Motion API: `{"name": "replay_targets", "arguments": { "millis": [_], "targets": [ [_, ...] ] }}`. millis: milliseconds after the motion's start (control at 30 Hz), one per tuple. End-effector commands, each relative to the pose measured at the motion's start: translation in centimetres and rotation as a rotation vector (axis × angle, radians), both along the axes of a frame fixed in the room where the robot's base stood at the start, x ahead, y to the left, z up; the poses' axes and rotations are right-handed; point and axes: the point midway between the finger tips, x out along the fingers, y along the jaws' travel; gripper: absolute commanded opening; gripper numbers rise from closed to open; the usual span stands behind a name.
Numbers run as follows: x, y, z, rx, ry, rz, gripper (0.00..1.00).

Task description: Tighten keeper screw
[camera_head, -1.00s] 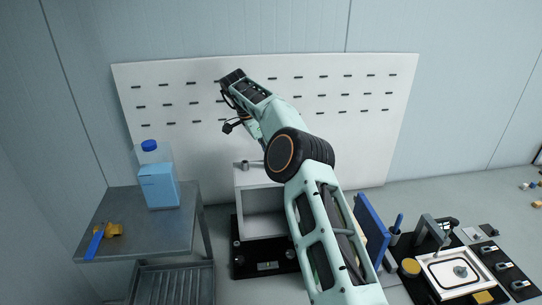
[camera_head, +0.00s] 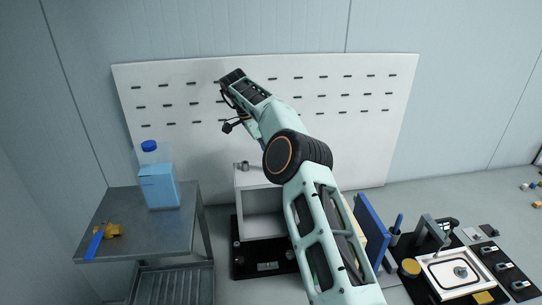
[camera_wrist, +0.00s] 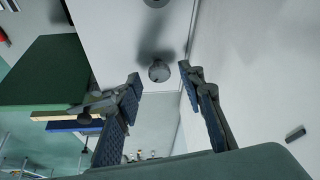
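A small round grey knob (camera_wrist: 159,71), which looks like the keeper screw, stands on a white surface in the wrist view. My gripper (camera_wrist: 162,88) is open, with a dark padded finger on each side of the picture. The knob shows in the gap between the fingertips, beyond them and untouched as far as I can see. In the head view a small grey cylinder (camera_head: 244,165) sits on top of the white open-front box (camera_head: 239,205); I cannot tell whether it is the same piece. My arm's end is raised above that box, and my fingers are not clear there.
A white slotted panel (camera_head: 205,140) stands behind the arm. A metal table (camera_head: 135,235) at left bears a blue-capped jug (camera_head: 160,185) and a yellow-and-blue tool (camera_head: 108,231). A blue panel (camera_head: 372,230) and a black board with a sink-like tray (camera_head: 455,275) are at right.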

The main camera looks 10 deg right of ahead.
Motion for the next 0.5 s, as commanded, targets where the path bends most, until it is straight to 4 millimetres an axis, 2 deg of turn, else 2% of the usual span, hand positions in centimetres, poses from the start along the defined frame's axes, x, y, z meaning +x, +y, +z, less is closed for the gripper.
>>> {"name": "replay_targets", "arguments": {
  "millis": [467,500],
  "targets": [
    [-0.5,2.0,4.6,0.003,-0.003,0.000,0.36],
    [-0.8,3.0,4.5,0.002,0.001,0.005,0.36]
  ]
}}
